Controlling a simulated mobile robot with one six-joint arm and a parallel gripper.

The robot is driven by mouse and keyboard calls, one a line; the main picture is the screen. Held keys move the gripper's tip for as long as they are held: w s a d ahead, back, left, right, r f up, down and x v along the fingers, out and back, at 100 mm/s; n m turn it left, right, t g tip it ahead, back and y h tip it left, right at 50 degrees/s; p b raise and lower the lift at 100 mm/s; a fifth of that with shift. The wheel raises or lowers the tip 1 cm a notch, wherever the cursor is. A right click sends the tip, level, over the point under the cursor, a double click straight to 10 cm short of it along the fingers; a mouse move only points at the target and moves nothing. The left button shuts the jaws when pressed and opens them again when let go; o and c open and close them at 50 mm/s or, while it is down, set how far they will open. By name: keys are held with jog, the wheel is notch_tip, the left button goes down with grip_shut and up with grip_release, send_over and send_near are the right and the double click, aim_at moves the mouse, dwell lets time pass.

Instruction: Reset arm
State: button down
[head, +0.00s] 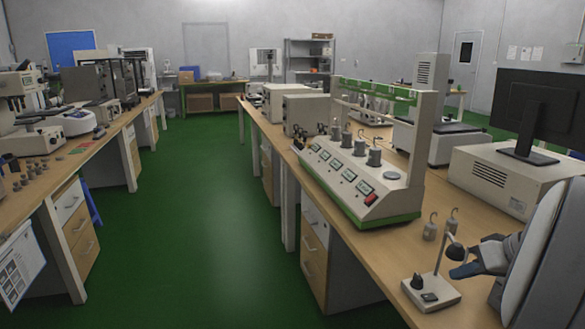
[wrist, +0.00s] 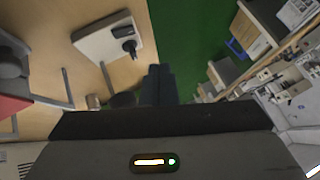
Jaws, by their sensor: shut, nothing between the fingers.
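My gripper (head: 463,270) is at the lower right of the head view, on the end of my arm, over the near end of the right-hand workbench (head: 470,230). Its blue-grey fingers point left and lie close beside a small instrument (head: 430,292) with a pale base, a thin post and a dark round head. I cannot tell whether they touch. In the wrist view my gripper (wrist: 160,72) shows as two dark fingers together, shut with nothing between them. The instrument's base (wrist: 108,38) lies to their upper left there.
Hooked weights (head: 430,230) stand behind the instrument. A long testing machine (head: 365,185) and a monitor (head: 540,105) on a beige box take up the bench farther back. The green floor aisle (head: 205,220) between the benches is clear.

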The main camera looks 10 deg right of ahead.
jog(key=s+a+r+g+h+p, duration=0.1)
jog(key=s+a+r+p, duration=0.2)
jog(key=a+p, duration=0.2)
jog(key=s+a+r+g+h+p, duration=0.2)
jog(key=a+p, duration=0.3)
jog(key=a, duration=0.6)
jog(key=s+a+r+g+h+p, duration=0.1)
jog(key=s+a+r+p, duration=0.3)
jog(key=a, duration=0.5)
jog(key=shift+r+h+p, duration=0.3)
jog(key=shift+r+p, duration=0.25)
jog(key=shift+p, duration=0.15)
